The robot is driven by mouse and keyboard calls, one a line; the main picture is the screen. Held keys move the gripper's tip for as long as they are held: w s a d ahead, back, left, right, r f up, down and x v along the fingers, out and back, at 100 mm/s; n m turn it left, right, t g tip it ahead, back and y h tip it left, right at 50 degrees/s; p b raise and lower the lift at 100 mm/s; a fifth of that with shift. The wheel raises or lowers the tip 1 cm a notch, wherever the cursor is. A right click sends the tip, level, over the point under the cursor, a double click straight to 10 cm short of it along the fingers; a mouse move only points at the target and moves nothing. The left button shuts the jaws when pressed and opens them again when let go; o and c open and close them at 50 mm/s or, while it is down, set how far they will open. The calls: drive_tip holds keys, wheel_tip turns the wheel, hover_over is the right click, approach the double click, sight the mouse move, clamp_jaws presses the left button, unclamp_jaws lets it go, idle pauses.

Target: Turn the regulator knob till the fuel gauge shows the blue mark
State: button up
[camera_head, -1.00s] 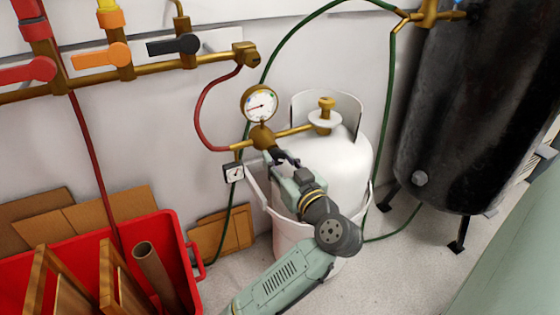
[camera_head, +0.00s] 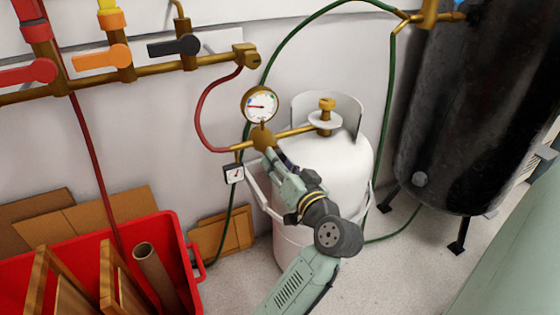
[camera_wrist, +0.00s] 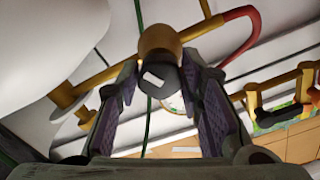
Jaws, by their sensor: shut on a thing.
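The regulator is a brass body (camera_head: 263,138) under a round white gauge with a brass rim (camera_head: 259,104). The gauge needle points to the left; the coloured marks on its dial are too small to place surely. The knob (camera_wrist: 157,80) is dark and round with a white mark on its face, tilted in the wrist view. My gripper (camera_wrist: 159,66) is shut on the knob, one purple-padded finger on each side. In the head view, my gripper (camera_head: 270,158) reaches the regulator from below right and hides the knob.
A white gas tank (camera_head: 335,165) stands right behind my arm. A red hose (camera_head: 200,115) and a green hose (camera_head: 388,110) run nearby. A red crate (camera_head: 185,255) stands lower left, a black tank (camera_head: 465,110) right.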

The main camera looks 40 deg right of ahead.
drive_tip(key=shift+m, duration=0.3)
drive_tip(key=o, duration=1.2)
drive_tip(key=shift+c, duration=0.2)
wheel_tip(320, 180, up, 10)
idle(0.4)
